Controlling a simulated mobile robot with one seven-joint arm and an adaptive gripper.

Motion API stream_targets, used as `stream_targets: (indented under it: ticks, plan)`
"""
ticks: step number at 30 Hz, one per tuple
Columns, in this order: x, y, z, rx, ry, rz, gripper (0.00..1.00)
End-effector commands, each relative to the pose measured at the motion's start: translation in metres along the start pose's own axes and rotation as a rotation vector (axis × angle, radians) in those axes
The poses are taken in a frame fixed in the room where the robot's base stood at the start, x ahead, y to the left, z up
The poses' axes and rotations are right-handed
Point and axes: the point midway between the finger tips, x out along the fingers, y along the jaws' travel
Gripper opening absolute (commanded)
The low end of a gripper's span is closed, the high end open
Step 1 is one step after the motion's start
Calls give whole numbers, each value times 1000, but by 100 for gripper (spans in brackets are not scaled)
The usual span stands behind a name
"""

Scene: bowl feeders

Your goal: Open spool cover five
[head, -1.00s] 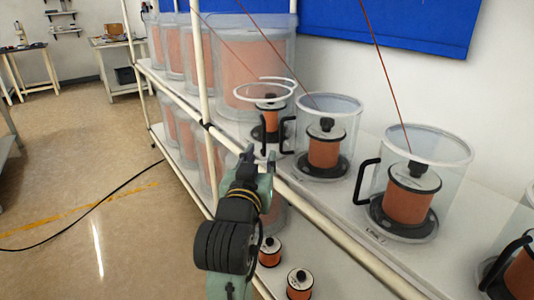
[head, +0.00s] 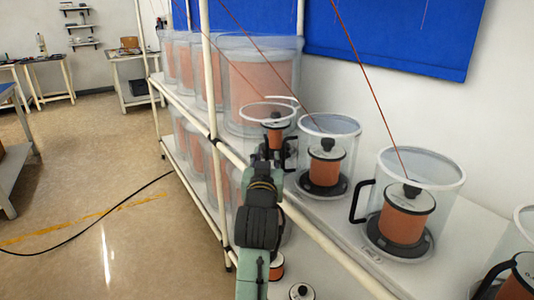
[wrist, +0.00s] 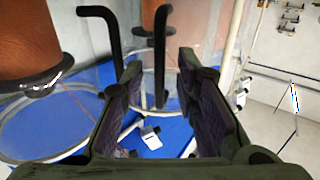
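Clear cylindrical covers with black handles stand over orange spools on the upper shelf. In the head view they are a far cover (head: 268,106), a middle cover (head: 345,126) and a near cover (head: 430,165). I cannot read a number marking cover five. My gripper (head: 267,154) is in front of the far cover, at the shelf's front rail. In the wrist view my gripper (wrist: 160,95) is open and empty. A black handle (wrist: 160,75) shows beyond the fingers, between them in the picture; contact is not visible. Another black handle (wrist: 113,40) is left of it.
Large clear containers with orange contents (head: 262,85) stand behind the far cover. A pale front rail (head: 320,238) and an upright post (head: 209,80) border the shelf. Red filaments (head: 365,85) run up from the spools. Open floor (head: 100,180) lies to the left.

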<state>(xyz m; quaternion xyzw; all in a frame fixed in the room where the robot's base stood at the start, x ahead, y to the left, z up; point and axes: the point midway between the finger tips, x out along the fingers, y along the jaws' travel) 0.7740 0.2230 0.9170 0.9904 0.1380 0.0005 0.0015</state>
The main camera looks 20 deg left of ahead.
Motion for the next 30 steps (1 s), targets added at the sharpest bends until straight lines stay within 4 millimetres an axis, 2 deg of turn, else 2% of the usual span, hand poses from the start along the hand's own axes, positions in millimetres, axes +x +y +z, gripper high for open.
stream_targets:
  ticks: [5, 14, 26, 30]
  plan:
    - [13, 0, 0, 0, -1, 0, 28]
    - [15, 0, 0, 0, 0, 0, 28]
    - [15, 0, 0, 0, 0, 1, 2]
    - [15, 0, 0, 0, 0, 0, 0]
